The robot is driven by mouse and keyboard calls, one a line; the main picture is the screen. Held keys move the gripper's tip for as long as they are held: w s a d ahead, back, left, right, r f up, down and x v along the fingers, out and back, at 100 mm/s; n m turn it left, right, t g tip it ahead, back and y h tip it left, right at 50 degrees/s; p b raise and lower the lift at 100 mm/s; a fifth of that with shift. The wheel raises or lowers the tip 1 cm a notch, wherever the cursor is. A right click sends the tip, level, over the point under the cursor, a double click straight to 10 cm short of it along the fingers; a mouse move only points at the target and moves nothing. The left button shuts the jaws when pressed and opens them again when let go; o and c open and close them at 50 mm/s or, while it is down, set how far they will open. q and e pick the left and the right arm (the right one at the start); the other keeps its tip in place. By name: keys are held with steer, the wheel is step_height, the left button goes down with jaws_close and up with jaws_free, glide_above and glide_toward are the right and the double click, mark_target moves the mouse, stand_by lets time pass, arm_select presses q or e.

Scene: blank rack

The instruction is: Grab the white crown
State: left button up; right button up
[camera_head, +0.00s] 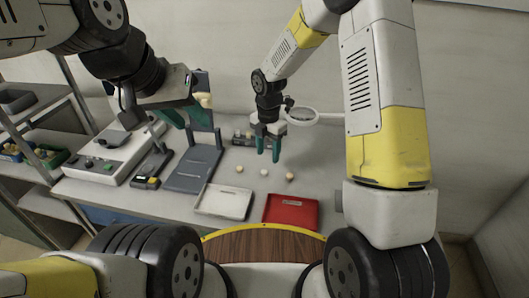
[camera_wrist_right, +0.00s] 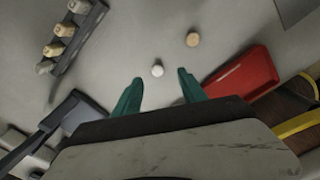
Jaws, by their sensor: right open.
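The white crown (camera_head: 264,172) lies on the grey table between two tan crowns, one to its left (camera_head: 239,169) and one to its right (camera_head: 290,177). In the right wrist view the white crown (camera_wrist_right: 157,70) is small and sits between and beyond my right gripper's green fingertips (camera_wrist_right: 160,77). My right gripper (camera_head: 268,158) is open and empty, pointing down above the table behind the crown in the head view. My left gripper (camera_head: 190,116) is high at the left over the grey stand, with its green fingers apart and nothing seen between them.
A white tray (camera_head: 222,214) and a red tray (camera_head: 292,223) lie at the table's front. A grey stand (camera_head: 193,181) and a white device (camera_head: 93,172) are at left. A rack with several tan pieces (camera_wrist_right: 75,45) stands behind. A ring-shaped magnifier (camera_head: 301,109) is near my right wrist.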

mark_target(265, 170)
steer(key=f, duration=0.5)
steer(key=a+f, duration=0.1)
steer(key=f, duration=0.1)
steer(key=shift+f, duration=0.2)
jaws_close()
